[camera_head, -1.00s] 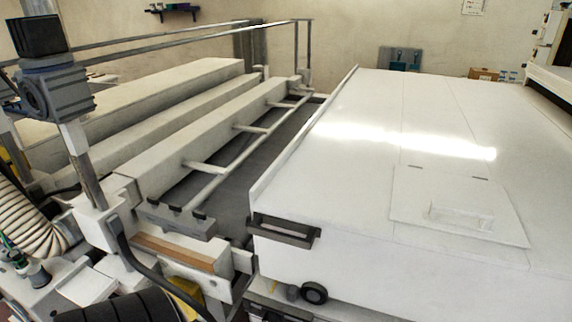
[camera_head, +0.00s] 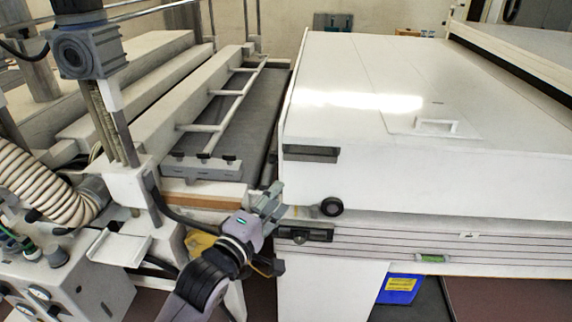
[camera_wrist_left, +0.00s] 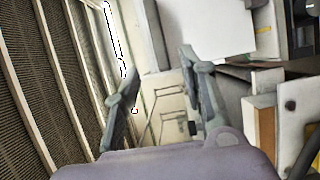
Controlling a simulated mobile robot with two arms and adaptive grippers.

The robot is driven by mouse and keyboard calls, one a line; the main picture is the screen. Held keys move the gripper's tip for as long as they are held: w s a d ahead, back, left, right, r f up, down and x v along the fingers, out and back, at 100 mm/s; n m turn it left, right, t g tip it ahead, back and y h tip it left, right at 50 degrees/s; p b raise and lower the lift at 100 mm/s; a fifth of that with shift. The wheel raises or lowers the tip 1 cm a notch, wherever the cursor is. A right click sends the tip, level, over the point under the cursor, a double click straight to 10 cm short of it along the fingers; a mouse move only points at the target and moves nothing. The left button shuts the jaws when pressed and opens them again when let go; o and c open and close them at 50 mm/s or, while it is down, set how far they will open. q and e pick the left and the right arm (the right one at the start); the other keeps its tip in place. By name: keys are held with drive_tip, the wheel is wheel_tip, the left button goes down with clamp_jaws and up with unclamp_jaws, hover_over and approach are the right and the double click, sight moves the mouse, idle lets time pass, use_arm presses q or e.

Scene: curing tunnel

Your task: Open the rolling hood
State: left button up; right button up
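The rolling hood (camera_head: 350,125) is a large white box with a flat lid, on the right in the head view. A dark recessed handle (camera_head: 312,153) sits at its near left corner, and a small black wheel (camera_head: 332,206) shows below its front edge. My left gripper (camera_head: 270,197) is low and just left of the hood's near left corner, below the handle and apart from it. In the left wrist view its two fingers (camera_wrist_left: 158,68) are spread with nothing between them. My right gripper is not in view.
A white bed with a striped front rail (camera_head: 400,241) carries the hood. A grey slatted conveyor frame (camera_head: 205,168) lies to the left, with a post and motor block (camera_head: 90,52). A ribbed hose (camera_head: 40,185) stands at far left. A blue bin (camera_head: 398,290) sits underneath.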

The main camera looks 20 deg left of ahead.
sight(309, 159)
use_arm(q)
drive_tip(key=w+p, duration=0.1)
drive_tip(key=w, duration=0.4)
drive_tip(key=w+d+p, duration=0.1)
drive_tip(key=w, duration=0.5)
drive_tip(key=w+d+p, duration=0.1)
drive_tip(key=w+p, duration=0.1)
drive_tip(key=w, duration=0.3)
drive_tip(key=shift+w+r, duration=0.25)
drive_tip(key=shift+w, duration=0.5)
drive_tip(key=shift+c, duration=0.5)
drive_tip(key=c, duration=0.5)
clamp_jaws()
